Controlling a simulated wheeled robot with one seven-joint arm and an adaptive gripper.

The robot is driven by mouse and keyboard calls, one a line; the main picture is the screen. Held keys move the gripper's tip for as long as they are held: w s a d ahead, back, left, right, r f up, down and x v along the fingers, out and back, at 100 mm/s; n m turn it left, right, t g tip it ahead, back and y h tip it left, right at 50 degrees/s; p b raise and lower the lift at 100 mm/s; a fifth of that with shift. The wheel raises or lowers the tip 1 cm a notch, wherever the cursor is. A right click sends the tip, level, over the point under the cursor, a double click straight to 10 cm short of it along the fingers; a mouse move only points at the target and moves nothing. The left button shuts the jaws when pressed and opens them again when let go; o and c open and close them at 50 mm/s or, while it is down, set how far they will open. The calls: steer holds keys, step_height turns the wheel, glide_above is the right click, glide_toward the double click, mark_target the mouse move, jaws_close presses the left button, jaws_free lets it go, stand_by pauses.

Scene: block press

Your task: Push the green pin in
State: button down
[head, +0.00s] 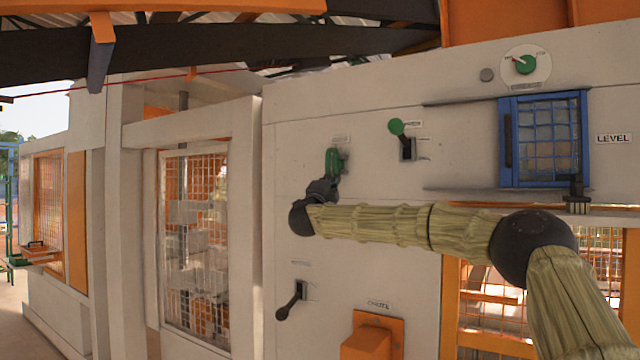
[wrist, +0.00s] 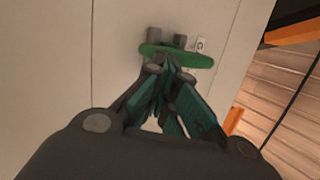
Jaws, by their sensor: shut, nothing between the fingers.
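The green pin (head: 332,160) sits on the pale panel, under a small label, near the middle of the head view. In the wrist view its wide flat green part (wrist: 190,56) lies across the fingertips, with grey posts behind it on the panel. My gripper (wrist: 168,66) is shut and empty, its teal fingers together, with the tips at the green part's near edge. I cannot tell whether they touch it. In the head view my gripper (head: 325,184) is right below and against the pin in the picture, and hides part of the panel there.
A blue mesh door (head: 544,138) is farther right. A black-knobbed lever (head: 288,302) and an orange box (head: 374,336) are below. The panel left of the pin is bare.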

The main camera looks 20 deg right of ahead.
steer(key=shift+d, duration=0.1)
steer(key=b+v, duration=0.6)
steer(key=v, duration=0.8)
stand_by(0.4)
